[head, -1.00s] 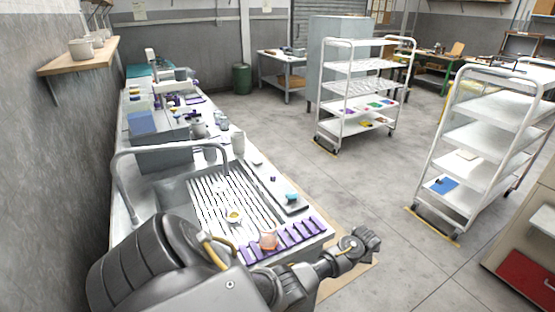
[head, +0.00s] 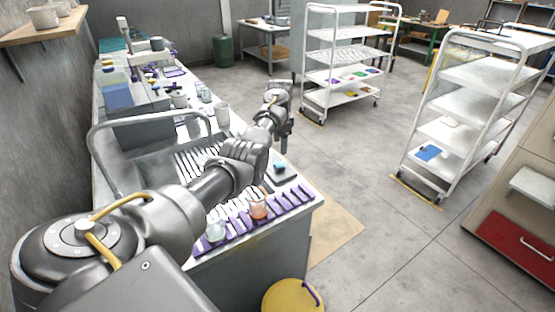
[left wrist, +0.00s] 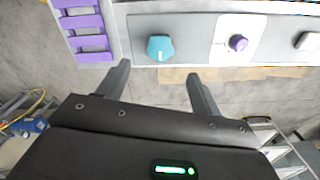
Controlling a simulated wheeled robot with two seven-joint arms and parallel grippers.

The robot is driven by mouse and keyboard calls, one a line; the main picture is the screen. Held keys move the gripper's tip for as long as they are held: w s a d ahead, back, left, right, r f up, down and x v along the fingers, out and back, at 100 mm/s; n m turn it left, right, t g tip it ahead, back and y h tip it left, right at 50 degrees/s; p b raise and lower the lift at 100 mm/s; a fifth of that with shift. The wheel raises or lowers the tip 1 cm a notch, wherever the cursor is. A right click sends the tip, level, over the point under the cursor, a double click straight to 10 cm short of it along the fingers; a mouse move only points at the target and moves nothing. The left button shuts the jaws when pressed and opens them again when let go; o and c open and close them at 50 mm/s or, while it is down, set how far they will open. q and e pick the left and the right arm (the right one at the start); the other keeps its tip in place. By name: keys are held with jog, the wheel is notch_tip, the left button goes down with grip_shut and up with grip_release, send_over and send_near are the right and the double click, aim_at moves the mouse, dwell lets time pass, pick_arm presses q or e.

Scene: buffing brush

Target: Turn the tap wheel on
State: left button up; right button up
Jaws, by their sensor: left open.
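A teal knob (head: 280,168), which looks like the tap wheel, sits on the front strip of the sink counter. In the left wrist view the teal knob (left wrist: 160,47) lies just beyond the gap between my fingertips, on a grey plate. My left gripper (head: 285,148) hangs above the counter's front edge, a little beyond the knob. In the left wrist view my left gripper (left wrist: 158,70) is open and empty, with no visible contact with the knob. My right gripper is out of view.
A purple knob (left wrist: 238,43) on a white plate is beside the teal one. A purple rack (head: 285,199) with two small beakers lies along the counter edge. A yellow round container (head: 290,297) stands on the floor. White shelf trolleys (head: 470,115) stand right, with clear floor between.

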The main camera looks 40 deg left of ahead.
aim_at(280, 163)
pick_arm(q)
notch_tip(280, 163, down, 9)
jog(key=shift+r, duration=0.1)
jog(key=shift+c, duration=0.4)
jog(key=c, duration=0.9)
